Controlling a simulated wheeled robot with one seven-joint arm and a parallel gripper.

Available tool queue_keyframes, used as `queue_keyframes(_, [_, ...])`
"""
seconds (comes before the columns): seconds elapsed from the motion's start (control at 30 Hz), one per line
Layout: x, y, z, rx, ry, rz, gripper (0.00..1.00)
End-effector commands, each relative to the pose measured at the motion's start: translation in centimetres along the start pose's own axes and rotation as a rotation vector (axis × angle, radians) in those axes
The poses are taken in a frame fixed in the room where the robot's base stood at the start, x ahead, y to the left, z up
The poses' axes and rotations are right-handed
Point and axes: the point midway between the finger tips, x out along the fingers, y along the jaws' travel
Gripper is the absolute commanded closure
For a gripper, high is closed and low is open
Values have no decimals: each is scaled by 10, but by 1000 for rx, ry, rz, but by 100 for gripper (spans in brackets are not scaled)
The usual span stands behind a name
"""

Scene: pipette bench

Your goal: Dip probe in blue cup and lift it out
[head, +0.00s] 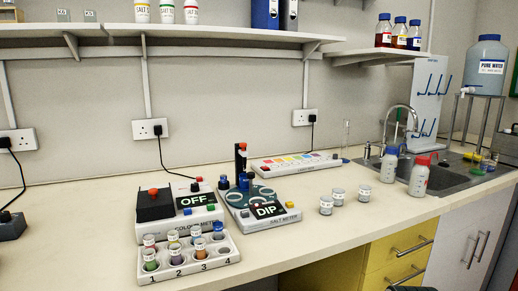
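The salt meter (242,217) sits mid-bench with its display (266,210) reading "DIP". A dark upright post (240,158) with a red top stands at its back; this may be the probe or its holder, and I cannot tell which. Small blue pieces show on the meter, one at the left (224,182) and one at the post's foot (243,181). A blue-topped container (219,229) stands in the numbered rack (190,272), at its back right. I cannot tell which of these blue things is the blue cup. My gripper is not visible.
The colour meter (181,228), reading "OFF", stands left of the salt meter behind the rack. Three lidded pots (338,196) stand to the right. Two bottles (419,177) stand by the sink (450,178). A keyed strip (295,166) lies behind. The front right bench is clear.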

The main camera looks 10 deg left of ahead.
Motion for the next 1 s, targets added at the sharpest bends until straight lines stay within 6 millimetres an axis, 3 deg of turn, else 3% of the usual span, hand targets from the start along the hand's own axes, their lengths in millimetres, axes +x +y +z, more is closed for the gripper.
queue_keyframes(0.23, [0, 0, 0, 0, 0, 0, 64])
queue_keyframes(0.37, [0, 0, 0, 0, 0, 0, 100])
queue_keyframes(1.0, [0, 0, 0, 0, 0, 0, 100])
